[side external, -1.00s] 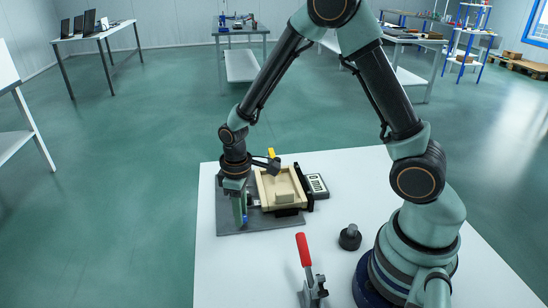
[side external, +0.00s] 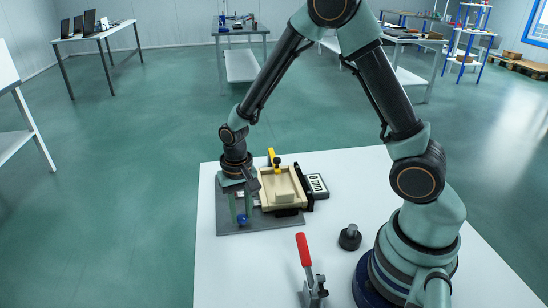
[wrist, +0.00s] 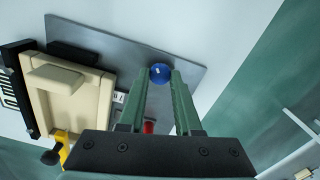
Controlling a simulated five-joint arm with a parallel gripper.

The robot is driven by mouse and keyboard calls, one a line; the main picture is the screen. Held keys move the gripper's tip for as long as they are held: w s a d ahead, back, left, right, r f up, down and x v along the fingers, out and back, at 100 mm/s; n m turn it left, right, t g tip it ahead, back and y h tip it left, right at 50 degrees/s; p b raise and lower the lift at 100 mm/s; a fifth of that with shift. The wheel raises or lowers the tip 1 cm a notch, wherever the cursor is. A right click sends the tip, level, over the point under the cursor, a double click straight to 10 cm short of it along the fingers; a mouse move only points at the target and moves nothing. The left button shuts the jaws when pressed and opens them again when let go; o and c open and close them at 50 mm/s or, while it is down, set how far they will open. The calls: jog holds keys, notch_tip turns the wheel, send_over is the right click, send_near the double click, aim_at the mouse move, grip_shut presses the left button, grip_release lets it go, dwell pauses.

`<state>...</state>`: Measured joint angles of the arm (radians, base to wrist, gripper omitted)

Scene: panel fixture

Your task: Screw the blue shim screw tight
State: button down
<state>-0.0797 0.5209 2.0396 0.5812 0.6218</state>
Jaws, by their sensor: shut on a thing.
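The blue shim screw (wrist: 160,72) shows as a round blue head between my fingertips in the wrist view, and as a small blue spot (side external: 242,219) in the side view. It is at the grey plate (side external: 228,227), near the plate's edge. How deep its thread sits is hidden. My gripper (side external: 241,213) points down over the plate and is shut on the screw head, one green finger on each side. A beige block fixture (wrist: 78,105) lies beside the screw on the plate.
A yellow clamp (side external: 272,156) stands at the fixture's back. A grey device with a display (side external: 317,186) lies to its right. A red-handled clamp (side external: 303,250) and a dark knob (side external: 350,238) stand on the white table (side external: 260,270). Its front left is clear.

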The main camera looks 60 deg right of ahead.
aim_at(242, 217)
jog(key=m, duration=0.3)
jog(key=shift+m, duration=2.1)
jog(key=c, duration=0.6)
grip_release()
jog(key=shift+r, duration=0.1)
notch_tip(242, 217, up, 12)
